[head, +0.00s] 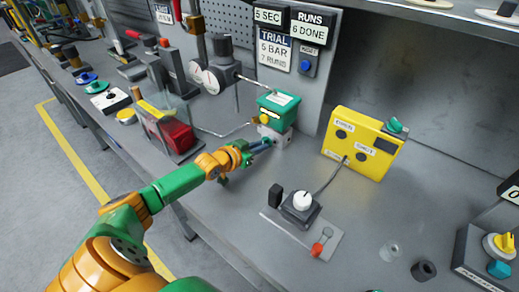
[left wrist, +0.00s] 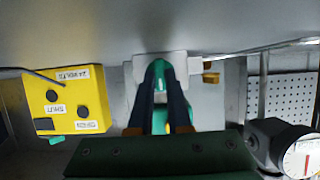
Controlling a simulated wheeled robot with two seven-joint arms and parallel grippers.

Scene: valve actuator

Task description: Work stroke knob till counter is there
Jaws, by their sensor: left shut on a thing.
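The counter (head: 311,27) on the back panel reads "RUNS 6 DONE". The green actuator box (head: 279,104) sits on a pale valve block (head: 282,140). My left gripper (head: 266,142) reaches the front of this block and is shut on a small green knob (left wrist: 160,84). In the left wrist view its dark fingers (left wrist: 160,70) close around the knob and hide part of it. In the head view the knob is hidden by the fingers. My right gripper is not in view.
A yellow control box (head: 362,142) stands right of the valve. A pressure gauge (head: 213,80) and thin pipes are close on the left. The bench is clear between the plate and valve.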

